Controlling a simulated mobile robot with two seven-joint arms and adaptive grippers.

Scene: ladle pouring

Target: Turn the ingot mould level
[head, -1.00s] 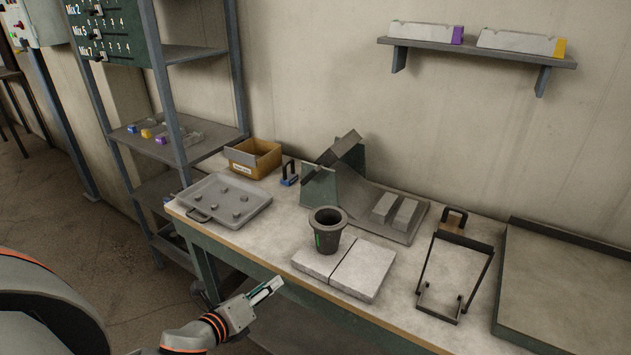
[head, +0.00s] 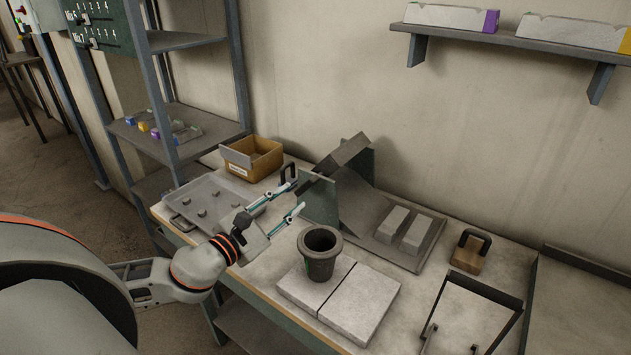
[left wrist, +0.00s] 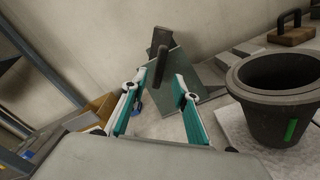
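The ingot mould (head: 345,153) is a long dark trough, steeply tilted, between green-grey side plates (head: 320,198) of a stand at the back of the bench. In the left wrist view the mould (left wrist: 159,38) is partly hidden behind the near plate, and a dark bar (left wrist: 160,66) stands out in front of it. My left gripper (head: 298,196) is open just left of and in front of the stand. Its fingers (left wrist: 162,82) frame the bar in the wrist view, with no contact visible. My right gripper is not in view.
A dark crucible (head: 320,254) stands on pale slabs (head: 357,308) right of my gripper. A grey tray (head: 180,204) and a cardboard box (head: 264,160) are to the left. Two pale ingots (head: 403,228) lie on the stand's base.

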